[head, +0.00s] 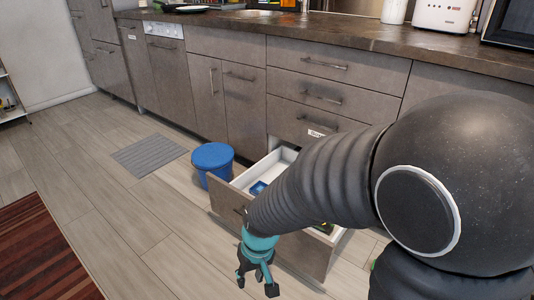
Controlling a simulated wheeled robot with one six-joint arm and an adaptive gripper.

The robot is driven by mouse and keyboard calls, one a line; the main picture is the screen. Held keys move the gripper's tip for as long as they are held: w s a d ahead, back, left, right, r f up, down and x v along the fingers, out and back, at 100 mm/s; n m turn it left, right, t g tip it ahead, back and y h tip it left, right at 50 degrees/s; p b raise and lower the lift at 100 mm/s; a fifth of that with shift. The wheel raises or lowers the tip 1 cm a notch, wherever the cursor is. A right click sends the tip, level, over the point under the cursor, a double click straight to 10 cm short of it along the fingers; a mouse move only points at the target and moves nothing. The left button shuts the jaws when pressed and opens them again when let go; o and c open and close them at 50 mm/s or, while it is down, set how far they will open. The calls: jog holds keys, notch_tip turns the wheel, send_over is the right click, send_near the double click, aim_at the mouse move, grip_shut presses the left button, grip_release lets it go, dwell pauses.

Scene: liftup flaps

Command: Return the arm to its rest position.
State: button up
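My arm reaches from the right side of the head view, down and to the left. My gripper (256,279) is at the lower middle, in front of the open bottom drawer. Its dark fingers are spread apart, with no object visible between them. The drawer (233,207) is pulled out from the grey cabinets and has a white inside. A blue item (258,187) lies in it. My arm hides much of the drawer front and its right part.
A blue lidded bin (212,158) stands on the floor left of the drawer. A grey mat (149,154) and a red striped rug (40,250) lie on the wooden floor. The dark countertop (330,32) runs along the back. The floor left of my gripper is free.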

jog(key=s+d+r+m+t+h+p, duration=0.1)
jog(key=s+d+r, duration=0.3)
jog(key=d+r, duration=0.6)
jog(key=s+d+r+m+t+p, duration=0.3)
jog(key=d+r, duration=0.6)
jog(key=r, duration=0.6)
jog(key=shift+s+d+m+t+h, duration=0.35)
jog(key=shift+m+t+h, duration=0.05)
jog(key=shift+t, duration=0.3)
